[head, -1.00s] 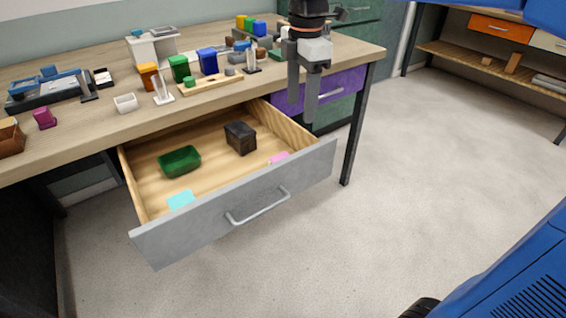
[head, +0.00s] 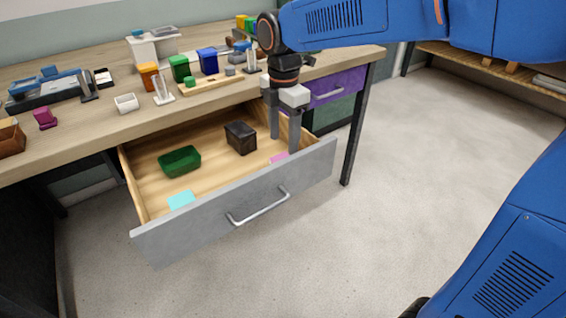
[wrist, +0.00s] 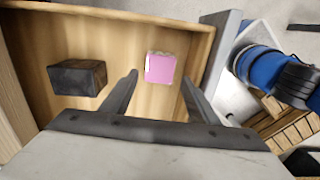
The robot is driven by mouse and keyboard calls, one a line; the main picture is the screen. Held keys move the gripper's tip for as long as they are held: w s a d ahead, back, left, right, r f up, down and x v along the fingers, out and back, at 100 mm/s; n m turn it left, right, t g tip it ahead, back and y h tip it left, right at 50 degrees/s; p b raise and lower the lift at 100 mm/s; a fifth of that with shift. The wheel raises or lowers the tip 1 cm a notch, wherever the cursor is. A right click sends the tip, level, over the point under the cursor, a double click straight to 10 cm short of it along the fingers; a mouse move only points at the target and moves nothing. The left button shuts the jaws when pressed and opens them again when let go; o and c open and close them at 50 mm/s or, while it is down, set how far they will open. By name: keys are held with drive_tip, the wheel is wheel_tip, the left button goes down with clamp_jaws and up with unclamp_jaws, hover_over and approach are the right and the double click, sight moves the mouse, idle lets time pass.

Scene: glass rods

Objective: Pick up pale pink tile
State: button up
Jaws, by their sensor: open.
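The pale pink tile (head: 279,157) lies flat on the floor of the open drawer, near its front right corner. In the wrist view the tile (wrist: 160,68) shows whole, a little beyond and between my fingertips. My gripper (head: 283,145) points down over the right end of the drawer, above the tile. It also shows in the wrist view (wrist: 160,78), with its two fingers apart and nothing between them. In the head view a finger stands close to the tile and may hide part of it.
The drawer's grey front (head: 235,207) and wooden side walls surround the tile. A black box (head: 240,138) sits left of my gripper in the drawer. A green tray (head: 179,161) and a cyan tile (head: 181,200) lie farther left. The cluttered desk top (head: 75,125) is behind.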

sight(283, 155)
drive_tip(key=shift+f, duration=3.15)
drive_tip(key=shift+a, duration=0.1)
drive_tip(key=c, duration=0.9)
